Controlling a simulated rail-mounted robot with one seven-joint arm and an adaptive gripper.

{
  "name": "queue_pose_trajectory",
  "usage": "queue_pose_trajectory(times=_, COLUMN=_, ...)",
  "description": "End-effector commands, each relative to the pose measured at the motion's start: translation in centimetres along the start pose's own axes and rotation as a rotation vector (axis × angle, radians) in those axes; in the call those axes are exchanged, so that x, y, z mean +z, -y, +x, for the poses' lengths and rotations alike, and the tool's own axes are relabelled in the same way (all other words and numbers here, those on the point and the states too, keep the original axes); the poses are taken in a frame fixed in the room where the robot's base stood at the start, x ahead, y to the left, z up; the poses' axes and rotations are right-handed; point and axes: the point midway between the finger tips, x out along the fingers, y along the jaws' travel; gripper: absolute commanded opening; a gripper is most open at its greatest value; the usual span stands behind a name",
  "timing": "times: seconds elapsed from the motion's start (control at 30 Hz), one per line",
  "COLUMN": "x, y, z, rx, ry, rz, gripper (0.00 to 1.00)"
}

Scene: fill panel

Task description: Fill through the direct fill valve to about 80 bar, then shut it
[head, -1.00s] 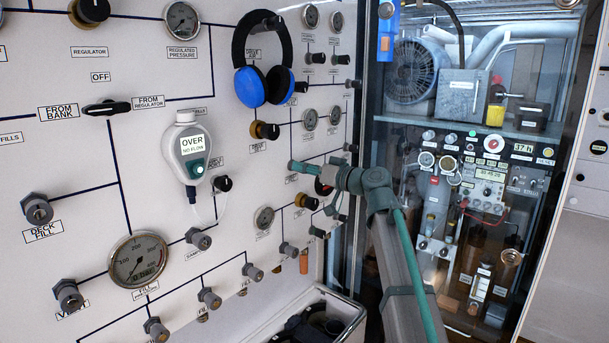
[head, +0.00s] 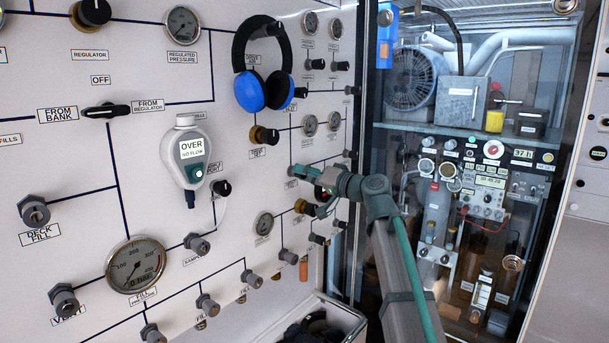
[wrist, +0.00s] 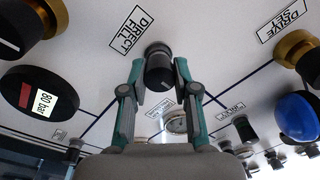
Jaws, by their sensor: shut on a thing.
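In the wrist view, my gripper (wrist: 159,72) is shut on a black round knob (wrist: 160,76) with a pale index mark. It stands beside the label DIRECT FILL (wrist: 133,30), so it is the direct fill valve. One finger lies on each side of it.
A hand-held meter (head: 192,152) on the panel shows OVER, NO FLOW. Blue headphones (head: 249,90) hang above my arm; a blue round part (wrist: 298,112) shows right in the wrist view. Gold-collared knobs stand on both sides of my gripper. A glass cabinet (head: 463,134) stands right.

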Motion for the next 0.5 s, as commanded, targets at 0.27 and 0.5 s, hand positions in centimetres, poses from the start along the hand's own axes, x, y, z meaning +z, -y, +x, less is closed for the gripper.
queue_pose_trajectory(times=0.27, x=0.02, y=0.06, z=0.00, rx=-0.002, ry=0.001, rz=0.002, gripper=0.31)
queue_pose_trajectory(times=0.5, x=0.00, y=0.04, z=0.00, rx=-0.001, ry=0.000, rz=0.000, gripper=0.55)
